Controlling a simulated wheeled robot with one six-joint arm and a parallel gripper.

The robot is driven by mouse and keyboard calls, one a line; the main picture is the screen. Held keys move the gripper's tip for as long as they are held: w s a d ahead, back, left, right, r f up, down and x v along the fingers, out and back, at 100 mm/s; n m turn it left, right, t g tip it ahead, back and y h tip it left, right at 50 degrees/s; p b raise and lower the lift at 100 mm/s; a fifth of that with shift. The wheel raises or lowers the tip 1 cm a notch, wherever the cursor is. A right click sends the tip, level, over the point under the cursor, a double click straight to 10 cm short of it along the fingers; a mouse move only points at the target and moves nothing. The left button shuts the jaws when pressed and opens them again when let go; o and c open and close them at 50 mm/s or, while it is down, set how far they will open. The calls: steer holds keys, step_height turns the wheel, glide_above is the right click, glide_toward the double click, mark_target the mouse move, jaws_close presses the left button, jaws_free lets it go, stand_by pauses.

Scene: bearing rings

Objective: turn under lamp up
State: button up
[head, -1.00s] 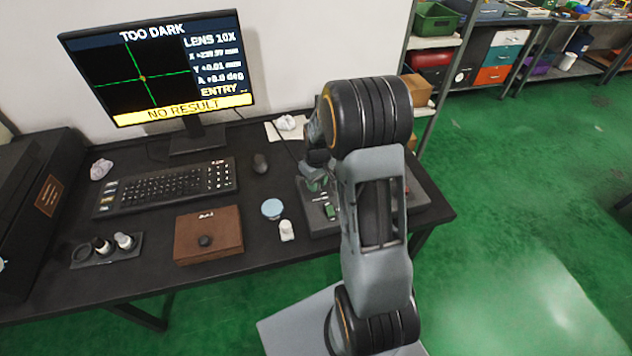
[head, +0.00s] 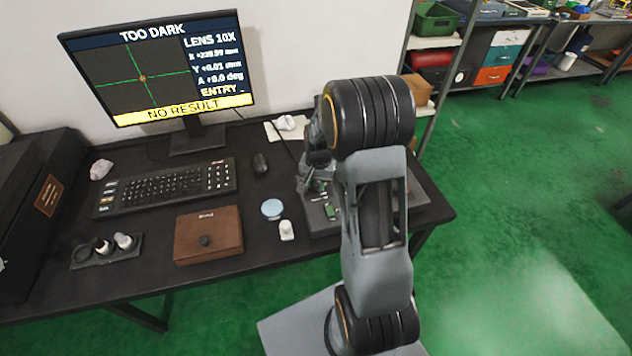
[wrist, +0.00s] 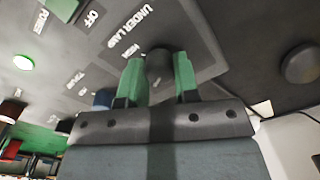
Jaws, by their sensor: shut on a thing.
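The under lamp knob (wrist: 159,64) is a dark round knob on a grey panel (wrist: 205,60) in the wrist view, beside the white words UNDER LAMP. My gripper (wrist: 158,70) has its two green fingertips on either side of this knob and is shut on it. In the head view my gripper (head: 316,183) is over the dark control unit at the right of the desk, and my arm hides much of that unit. The monitor (head: 157,68) reads TOO DARK and NO RESULT, with a green cross on a dark grey field.
A keyboard (head: 168,187), mouse (head: 260,163), brown box (head: 208,235), pale blue disc (head: 271,208) and small white bottle (head: 286,230) lie left of the unit.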

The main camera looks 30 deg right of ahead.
mark_target(317, 184)
steer(key=m, duration=0.4)
steer(key=shift+m, duration=2.2)
steer(key=o, duration=0.9)
steer(key=shift+r, duration=0.1)
steer(key=r, duration=0.9)
steer(key=r+p, duration=0.1)
steer(key=r, duration=0.3)
steer(key=shift+s+r, duration=0.25)
steer(key=shift+r, duration=0.1)
